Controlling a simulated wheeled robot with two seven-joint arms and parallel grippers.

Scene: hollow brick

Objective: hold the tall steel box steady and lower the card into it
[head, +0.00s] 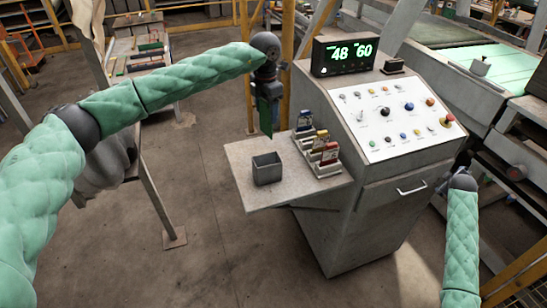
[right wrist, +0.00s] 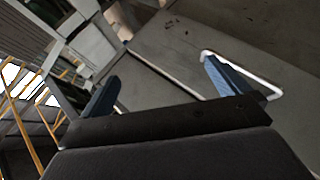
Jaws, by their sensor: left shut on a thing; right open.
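The steel box (head: 267,173) is a small grey open-topped box standing upright on the side shelf of the console. My left gripper (head: 267,100) is shut on a green card (head: 265,120), which hangs upright above and behind the box, apart from it. The inside bottom of the box is hidden. My right gripper (right wrist: 160,88) is open and empty in the right wrist view, in front of a grey panel. In the head view only my right forearm shows at the lower right, away from the box.
The shelf (head: 240,190) also carries a rack (head: 328,168) with several coloured cards, right of the box. The console (head: 375,210) has a button panel, a display (head: 345,55) and a drawer handle (head: 412,188). A white handle (right wrist: 275,84) shows by one right finger.

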